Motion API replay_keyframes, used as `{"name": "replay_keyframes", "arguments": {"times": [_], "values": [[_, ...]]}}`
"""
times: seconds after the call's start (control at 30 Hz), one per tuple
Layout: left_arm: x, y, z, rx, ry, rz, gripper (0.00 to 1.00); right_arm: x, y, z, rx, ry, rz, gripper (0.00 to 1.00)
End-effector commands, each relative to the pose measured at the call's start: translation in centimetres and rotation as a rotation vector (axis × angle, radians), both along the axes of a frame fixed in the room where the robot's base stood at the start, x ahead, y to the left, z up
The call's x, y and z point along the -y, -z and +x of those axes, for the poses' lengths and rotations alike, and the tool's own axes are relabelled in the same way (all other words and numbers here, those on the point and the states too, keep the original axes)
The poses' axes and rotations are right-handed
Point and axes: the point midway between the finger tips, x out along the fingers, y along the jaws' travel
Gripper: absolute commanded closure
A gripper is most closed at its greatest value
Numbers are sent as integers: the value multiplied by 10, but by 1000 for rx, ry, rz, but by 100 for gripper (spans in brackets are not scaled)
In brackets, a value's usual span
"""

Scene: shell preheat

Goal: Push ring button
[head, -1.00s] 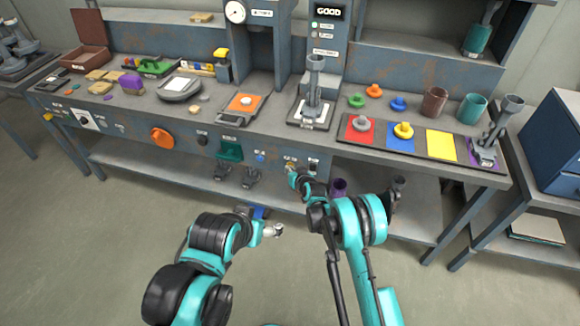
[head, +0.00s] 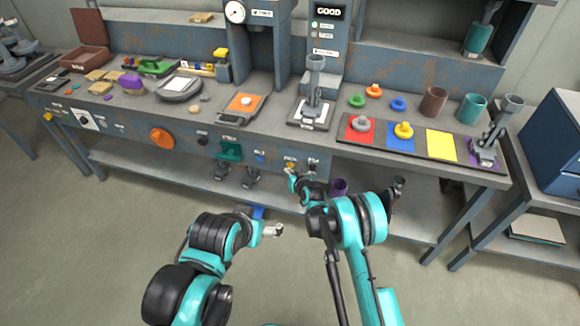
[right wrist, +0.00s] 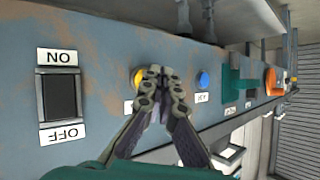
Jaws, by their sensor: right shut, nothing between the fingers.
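A round yellow button (right wrist: 137,77) sits on the blue-grey panel in the right wrist view, partly hidden behind my right gripper (right wrist: 162,74). Its label is mostly covered. A blue button (right wrist: 203,79) with its own small label sits just to the right of the gripper. In the head view the yellow button (head: 291,165) and the blue button (head: 260,157) are on the bench's front panel. My right gripper (head: 292,177) is shut and empty, just in front of the yellow button; I cannot tell whether it touches. My left gripper (head: 275,230) is low in front of the bench, its fingers unclear.
A black rocker switch (right wrist: 58,98) marked ON and OFF is left of the yellow button in the right wrist view. A green holder (head: 230,150) and an orange knob (head: 162,138) are farther left on the panel. A lower shelf (head: 190,168) lies beneath.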

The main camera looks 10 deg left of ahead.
Motion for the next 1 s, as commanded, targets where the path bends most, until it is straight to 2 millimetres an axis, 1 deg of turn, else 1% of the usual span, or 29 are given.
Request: {"name": "replay_keyframes", "arguments": {"times": [0.17, 0.4, 0.6, 0.73, 1.0], "values": [[0, 0, 0, 0, 0, 0, 20, -1, 0, -7, 0, -1, 0, 100], [0, 0, 0, 0, 0, 0, 20, -2, 0, -32, 0, -2, -1, 100], [0, 0, 0, 0, 0, 0, 20, -2, 0, -47, 0, -2, -1, 100], [0, 0, 0, 0, 0, 0, 20, -2, 0, -50, 1, 0, -1, 100], [0, 0, 0, 0, 0, 0, 20, -2, 0, -50, 1, 0, -1, 100]]}}
